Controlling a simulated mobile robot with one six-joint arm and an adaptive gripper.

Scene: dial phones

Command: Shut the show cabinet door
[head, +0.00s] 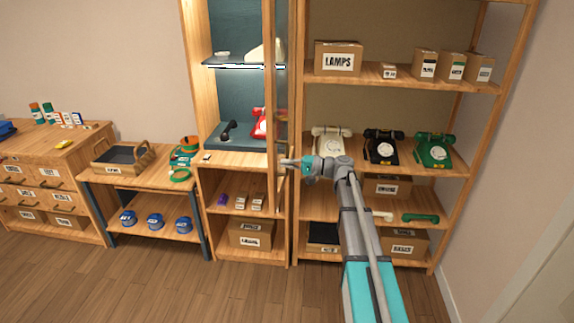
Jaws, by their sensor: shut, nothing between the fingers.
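The show cabinet (241,157) is a tall wooden case with a dark blue-green inside. Its wood-framed door (270,110) stands open at the cabinet's right side, swung out towards me and seen nearly edge-on. A red dial phone (259,126) and a black handset (228,130) are inside on the lower display level, the phone partly hidden by the door frame. My gripper (287,163) is shut and empty. Its tip is at the right of the door's lower part; I cannot tell whether it touches.
Right of the door, an open shelf (455,170) holds white (331,141), black (381,146) and green (433,151) dial phones close to my arm. The wooden floor in front is clear.

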